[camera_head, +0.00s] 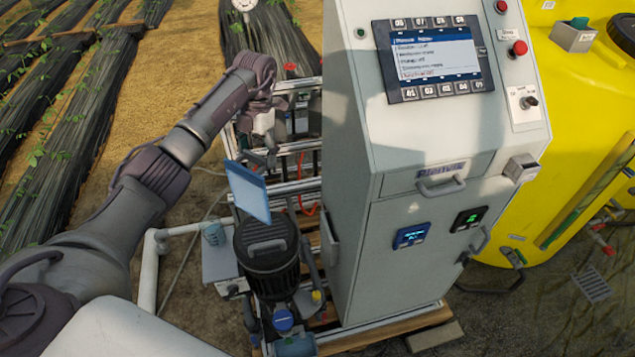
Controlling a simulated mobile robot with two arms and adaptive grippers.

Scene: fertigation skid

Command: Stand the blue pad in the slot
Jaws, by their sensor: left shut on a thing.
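The pad hangs in the air, in the picture just above the black ribbed motor (267,250) and left of the grey cabinet (357,150). A narrow grey pocket (329,240) sits on the cabinet's left side, apart from the pad; I cannot tell whether it is the slot. My right gripper is out of view.
The cabinet carries a screen (433,58) and a drawer handle (440,187). Metal rails and piping stand behind the pad. A white pipe (148,270) rises left of the motor. A yellow tank (560,110) stands at the right. Open soil lies at left.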

